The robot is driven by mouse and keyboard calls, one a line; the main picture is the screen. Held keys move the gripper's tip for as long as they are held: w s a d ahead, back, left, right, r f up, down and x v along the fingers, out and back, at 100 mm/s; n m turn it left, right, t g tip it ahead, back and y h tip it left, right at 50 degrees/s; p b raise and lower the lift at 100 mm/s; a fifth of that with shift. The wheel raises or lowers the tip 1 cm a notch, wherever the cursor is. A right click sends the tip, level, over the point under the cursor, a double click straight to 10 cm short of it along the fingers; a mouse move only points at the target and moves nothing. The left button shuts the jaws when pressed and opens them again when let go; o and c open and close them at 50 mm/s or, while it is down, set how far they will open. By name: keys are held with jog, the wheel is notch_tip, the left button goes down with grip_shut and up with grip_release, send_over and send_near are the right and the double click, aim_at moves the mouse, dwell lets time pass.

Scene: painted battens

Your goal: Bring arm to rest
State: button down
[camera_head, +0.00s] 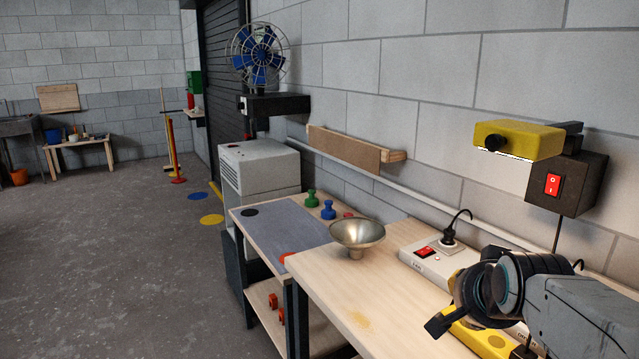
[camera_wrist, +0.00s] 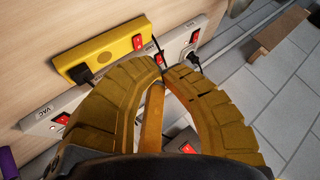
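My gripper (camera_head: 440,325) hangs at the lower right in the head view, at the end of my grey and black arm, over the near wooden bench (camera_head: 335,300). In the wrist view, my gripper's two curved, ribbed fingers (camera_wrist: 163,70) arch towards each other and their tips come together. A narrow orange-brown bar shows between the fingers; I cannot tell what it is. I see nothing pinched at the tips. A yellow power strip (camera_wrist: 105,52) with a red switch lies beyond the fingers. It also shows under my arm in the head view (camera_head: 490,342).
A white power strip (camera_head: 432,258) with a black plug lies by the wall. A metal funnel-shaped bowl (camera_head: 357,235) stands on the bench. A yellow lamp (camera_head: 518,138) and a black switch box (camera_head: 567,182) jut from the wall above my arm. The floor at left is open.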

jog(key=s+a+f+n+g+p, duration=0.1)
jog(key=s+a+f+n+g, duration=0.1)
jog(key=s, duration=0.5)
jog(key=s+a+f+n+g+y+p, duration=0.1)
jog(key=s+a+f+n+g, duration=0.1)
jog(key=s, duration=0.5)
jog(key=s+a+f+n+g+p, duration=0.1)
jog(key=s+a+f+n, duration=0.1)
jog(key=s+n, duration=0.4)
jog(key=shift+s+a+f+g+y, duration=0.3)
jog(key=shift+s+f+g, duration=0.1)
jog(key=shift+s+f, duration=0.4)
